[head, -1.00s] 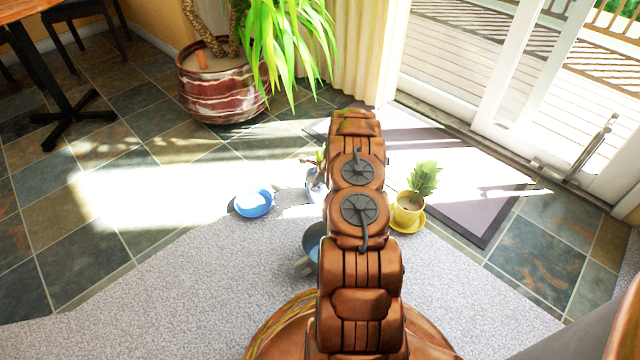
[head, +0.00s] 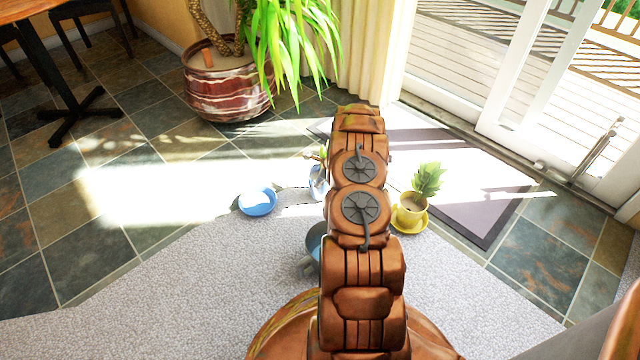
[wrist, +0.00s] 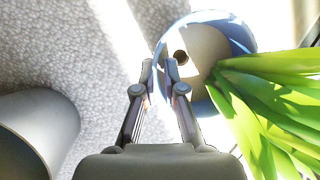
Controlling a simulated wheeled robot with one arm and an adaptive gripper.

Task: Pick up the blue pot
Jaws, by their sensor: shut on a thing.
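The blue pot (head: 318,181) holds a green plant and shows just left of my arm in the head view, partly hidden by it. In the wrist view, the blue pot (wrist: 239,36) is seen from above, with pale soil inside and long leaves to the right. My gripper (wrist: 158,66) is shut on the pot's near-left rim. The arm hides the gripper in the head view. A blue saucer (head: 257,202) lies on the floor left of the pot, apart from it.
A yellow pot (head: 409,214) with a plant stands right of my arm. A grey-blue vessel (head: 313,243) is partly hidden beside the arm; a grey cylinder (wrist: 38,130) shows in the wrist view. A large planter (head: 228,88) stands behind. Carpet at left is clear.

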